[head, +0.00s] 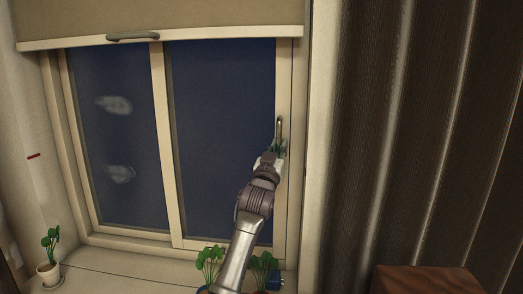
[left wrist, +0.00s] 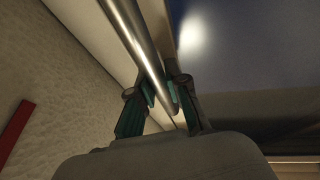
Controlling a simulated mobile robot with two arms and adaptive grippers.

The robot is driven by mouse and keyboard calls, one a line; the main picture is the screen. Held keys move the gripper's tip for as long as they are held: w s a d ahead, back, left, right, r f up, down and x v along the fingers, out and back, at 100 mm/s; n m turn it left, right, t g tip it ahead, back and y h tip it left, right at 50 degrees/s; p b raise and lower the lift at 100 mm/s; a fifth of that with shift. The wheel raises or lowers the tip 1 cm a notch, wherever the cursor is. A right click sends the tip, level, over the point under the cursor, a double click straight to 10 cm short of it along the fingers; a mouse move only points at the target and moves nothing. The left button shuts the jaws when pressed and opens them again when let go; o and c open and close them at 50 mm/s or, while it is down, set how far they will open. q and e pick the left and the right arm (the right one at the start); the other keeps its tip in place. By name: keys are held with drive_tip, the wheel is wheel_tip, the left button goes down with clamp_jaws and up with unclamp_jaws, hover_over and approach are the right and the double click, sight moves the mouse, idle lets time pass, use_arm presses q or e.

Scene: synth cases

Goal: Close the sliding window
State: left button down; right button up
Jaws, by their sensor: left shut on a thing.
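The sliding window (head: 163,130) has two dark panes in pale frames, side by side. A vertical metal handle (head: 279,128) sits on the right-hand stile, and it shows as a shiny bar in the left wrist view (left wrist: 140,45). That stile stands beside the right jamb; I cannot tell whether they touch. My left gripper (head: 273,150) is at the handle's lower part. In the left wrist view its two teal-padded fingers (left wrist: 161,95) are shut on the bar, one on each side. My right gripper is not in view.
A roller blind (head: 200,20) with a grey pull hangs over the window's top. Potted plants (head: 208,264) stand on the sill near my arm, another (head: 49,250) at far left. A dark curtain (head: 420,130) hangs right, above a reddish-brown surface (head: 425,280).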

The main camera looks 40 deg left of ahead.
use_arm(q)
drive_tip(key=shift+f, duration=0.1)
drive_tip(key=c, duration=1.2)
unclamp_jaws()
drive_tip(key=shift+w+d, duration=0.15)
drive_tip(key=shift+d, duration=0.15)
drive_tip(key=shift+o, duration=0.3)
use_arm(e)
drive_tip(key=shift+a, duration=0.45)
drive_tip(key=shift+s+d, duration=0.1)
use_arm(q)
drive_tip(key=shift+s+f, duration=0.1)
drive_tip(key=shift+s, duration=0.15)
drive_tip(key=v, duration=1.1)
drive_tip(key=shift+s, duration=0.15)
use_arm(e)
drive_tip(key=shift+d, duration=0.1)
use_arm(q)
drive_tip(key=shift+d, duration=0.1)
